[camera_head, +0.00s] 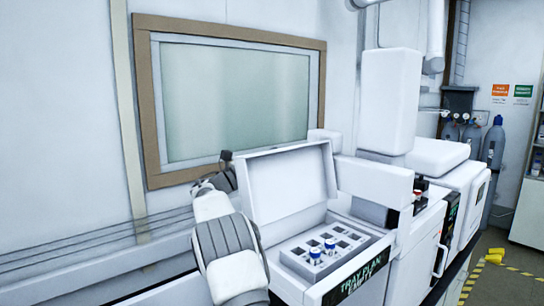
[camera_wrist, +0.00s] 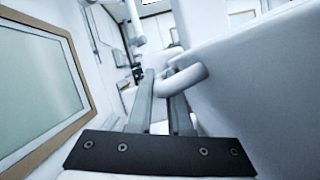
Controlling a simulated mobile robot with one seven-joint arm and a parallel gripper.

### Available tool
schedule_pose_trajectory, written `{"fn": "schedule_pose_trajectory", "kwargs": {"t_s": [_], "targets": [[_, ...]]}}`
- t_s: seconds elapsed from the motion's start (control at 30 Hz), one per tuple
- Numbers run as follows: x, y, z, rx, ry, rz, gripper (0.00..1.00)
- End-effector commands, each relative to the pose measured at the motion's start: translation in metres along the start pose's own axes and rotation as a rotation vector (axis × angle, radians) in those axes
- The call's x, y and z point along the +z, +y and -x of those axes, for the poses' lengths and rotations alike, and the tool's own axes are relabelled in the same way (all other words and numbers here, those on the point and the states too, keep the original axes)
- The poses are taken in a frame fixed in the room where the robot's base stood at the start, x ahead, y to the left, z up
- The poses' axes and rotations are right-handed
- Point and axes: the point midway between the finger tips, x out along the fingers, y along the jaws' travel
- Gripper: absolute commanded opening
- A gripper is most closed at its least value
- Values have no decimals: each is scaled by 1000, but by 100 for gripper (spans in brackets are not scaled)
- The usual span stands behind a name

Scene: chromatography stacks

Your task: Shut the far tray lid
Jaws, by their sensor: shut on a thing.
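A white tray lid (camera_head: 290,182) stands open, tilted up and back, over a tray (camera_head: 282,252) with two rows of square wells. Two blue-and-white capped vials (camera_head: 322,250) stand in the wells. My gripper (camera_head: 226,157) is at the lid's upper left edge, mostly beyond it. In the wrist view my gripper (camera_wrist: 164,84) has a rounded white bar (camera_wrist: 187,78) between its fingers, which extends from the large white panel (camera_wrist: 255,85) on the right. The gripper is shut on this bar. Its exact contact is hidden in the head view.
A framed window panel (camera_head: 235,100) is on the wall behind the arm. White instruments (camera_head: 390,100) stand right of the lid, with a white arm-like block (camera_head: 375,180) close beside it. A grey gas cylinder (camera_head: 493,145) stands farther back.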

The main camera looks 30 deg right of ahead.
Motion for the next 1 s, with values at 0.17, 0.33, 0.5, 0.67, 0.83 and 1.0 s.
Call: {"fn": "schedule_pose_trajectory", "kwargs": {"t_s": [0.17, 0.33, 0.5, 0.67, 0.83, 1.0], "targets": [[0, 0, 0, 0, 0, 0, 0], [1, 0, 0, -1, 0, -5, 0], [4, -6, -2, -16, 0, -38, 0], [13, -18, -5, -47, -1, -113, 0], [25, -39, -10, -98, 0, -237, 0], [36, -66, -15, -161, 4, -386, 0]]}}
